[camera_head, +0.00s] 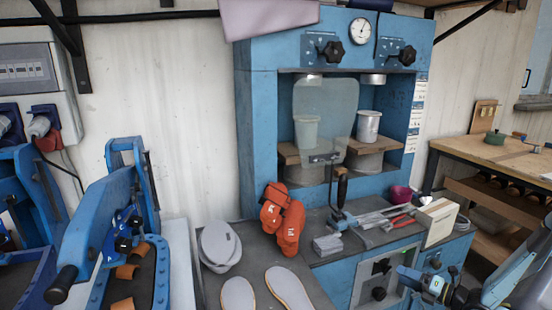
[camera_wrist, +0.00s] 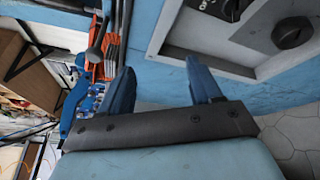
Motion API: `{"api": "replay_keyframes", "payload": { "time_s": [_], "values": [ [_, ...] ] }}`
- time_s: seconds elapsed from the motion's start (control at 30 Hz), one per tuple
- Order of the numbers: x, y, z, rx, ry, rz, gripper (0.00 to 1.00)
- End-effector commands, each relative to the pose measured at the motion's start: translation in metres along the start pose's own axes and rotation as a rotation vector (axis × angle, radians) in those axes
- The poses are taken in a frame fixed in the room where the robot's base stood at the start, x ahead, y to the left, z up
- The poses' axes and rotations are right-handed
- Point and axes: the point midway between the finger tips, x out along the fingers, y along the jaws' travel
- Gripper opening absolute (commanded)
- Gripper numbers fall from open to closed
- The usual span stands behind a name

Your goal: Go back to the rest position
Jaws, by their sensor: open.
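My gripper (camera_wrist: 160,72) shows in the wrist view with its two blue fingers apart and nothing between them. Beyond the fingers is the light blue front of a cabinet (camera_wrist: 157,48), with a grey panel and dark knobs (camera_wrist: 293,32) at the upper right. In the head view, part of my arm is at the lower right, in front of the workbench side.
A blue press (camera_head: 262,120) stands at the back centre. Orange gloves (camera_head: 283,218), grey soles (camera_head: 238,294) and tools lie on the bench before it. A blue machine (camera_head: 95,225) stands at left, a wooden table (camera_head: 500,155) at right.

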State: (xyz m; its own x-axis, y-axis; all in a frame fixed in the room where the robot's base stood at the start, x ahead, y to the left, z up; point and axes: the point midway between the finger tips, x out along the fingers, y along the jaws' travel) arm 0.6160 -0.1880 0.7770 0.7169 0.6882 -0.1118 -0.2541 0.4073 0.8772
Motion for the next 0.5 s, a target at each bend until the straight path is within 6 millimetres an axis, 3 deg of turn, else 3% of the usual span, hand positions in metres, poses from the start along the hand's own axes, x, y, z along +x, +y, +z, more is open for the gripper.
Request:
{"api": "replay_keyframes", "payload": {
  "time_s": [0.1, 0.5],
  "values": [
    [0.011, 0.031, 0.002, -0.15, 0.117, 0.012, 0.64],
    [0.032, 0.124, -0.006, -0.637, 0.48, 0.083, 0.64]
  ]
}}
